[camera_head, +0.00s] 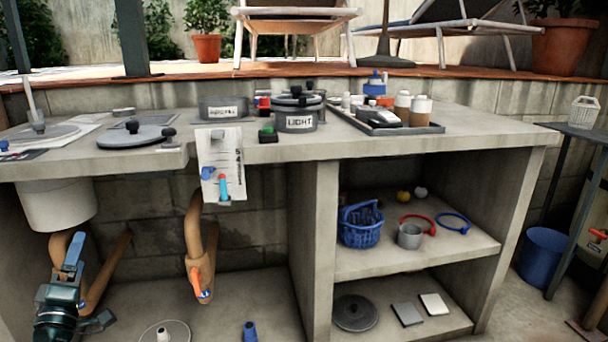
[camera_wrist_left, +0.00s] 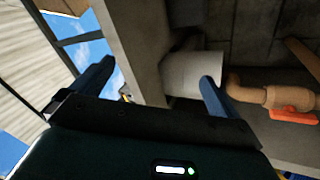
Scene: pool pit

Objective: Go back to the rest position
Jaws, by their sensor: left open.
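My left gripper (camera_head: 90,285) is at the lower left of the head view, in front of the open space under the counter. Its blue fingers are apart, with nothing between them. In the left wrist view the gripper (camera_wrist_left: 158,72) also shows open and empty. Beyond its fingers are a white cylinder (camera_wrist_left: 192,75) and a brown pipe (camera_wrist_left: 265,96) with an orange handle. The gripper appears apart from the counter (camera_head: 375,143). My right gripper is not in view.
The white cylinder (camera_head: 58,205) hangs under the counter near my left gripper, and brown pipes (camera_head: 196,235) stand to its right. The counter holds pots and a tray (camera_head: 420,128). Shelves at right hold a blue basket (camera_head: 361,226). A blue bucket (camera_head: 543,260) stands at far right.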

